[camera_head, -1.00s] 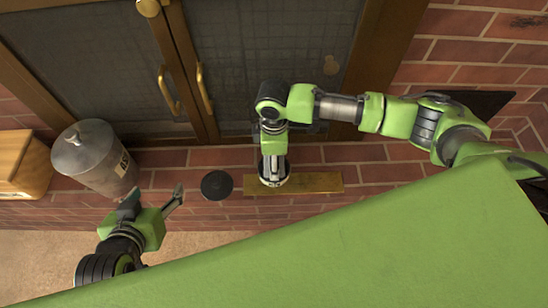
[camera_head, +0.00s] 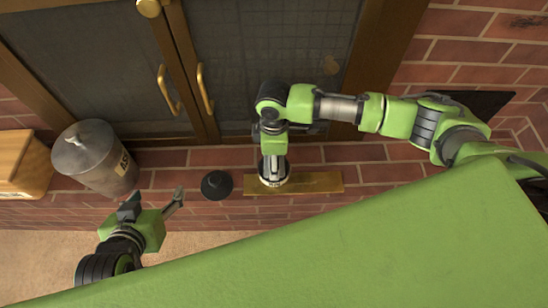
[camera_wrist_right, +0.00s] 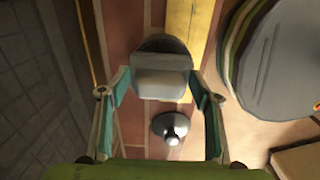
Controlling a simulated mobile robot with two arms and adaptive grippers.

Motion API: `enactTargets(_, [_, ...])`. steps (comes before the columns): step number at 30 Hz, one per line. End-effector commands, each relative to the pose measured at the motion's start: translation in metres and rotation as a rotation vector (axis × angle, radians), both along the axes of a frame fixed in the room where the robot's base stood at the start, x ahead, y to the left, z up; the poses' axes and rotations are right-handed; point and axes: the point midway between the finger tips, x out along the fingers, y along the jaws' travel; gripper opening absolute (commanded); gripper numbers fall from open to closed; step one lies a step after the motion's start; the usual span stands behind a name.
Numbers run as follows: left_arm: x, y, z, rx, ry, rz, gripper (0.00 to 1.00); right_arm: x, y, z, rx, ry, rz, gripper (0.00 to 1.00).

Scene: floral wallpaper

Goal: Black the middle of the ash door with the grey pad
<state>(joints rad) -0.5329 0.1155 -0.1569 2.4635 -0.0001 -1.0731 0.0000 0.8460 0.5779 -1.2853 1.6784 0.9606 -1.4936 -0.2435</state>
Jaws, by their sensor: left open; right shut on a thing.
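My right gripper (camera_wrist_right: 160,98) is shut on the grey pad (camera_wrist_right: 162,84), a light grey block between its fingertips in the right wrist view. A dark rounded part shows just behind the block. In the head view my right gripper (camera_head: 272,172) points down over a brass-coloured plate (camera_head: 318,183) on the brick. Whether the pad touches the plate is hidden. I cannot tell for certain which surface is the ash door. Large dark mesh doors (camera_head: 268,60) with brass handles stand behind. My left gripper (camera_head: 152,204) is open and empty at lower left.
A dark cone-shaped thing (camera_head: 216,185) sits left of the plate; it also shows in the right wrist view (camera_wrist_right: 170,127). A grey metal bin (camera_head: 95,158) with a lettered label and a wooden box (camera_head: 22,165) stand at left. Bare brick lies right of the plate.

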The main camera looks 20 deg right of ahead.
Motion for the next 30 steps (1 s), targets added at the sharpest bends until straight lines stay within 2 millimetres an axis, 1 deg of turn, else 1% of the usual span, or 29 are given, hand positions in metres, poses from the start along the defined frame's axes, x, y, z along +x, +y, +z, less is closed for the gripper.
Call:
enactTargets(1, [-0.0002, 0.0002, -0.0004, 0.000, 0.001, 0.000, 0.63, -0.0017, -0.0006, -0.0021, -0.002, 0.005, 0.000, 0.41])
enactTargets(30, [-0.0056, 0.0018, -0.0050, 0.006, 0.029, 0.002, 0.63, -0.0020, -0.0008, -0.0024, -0.003, 0.005, 0.000, 0.41])
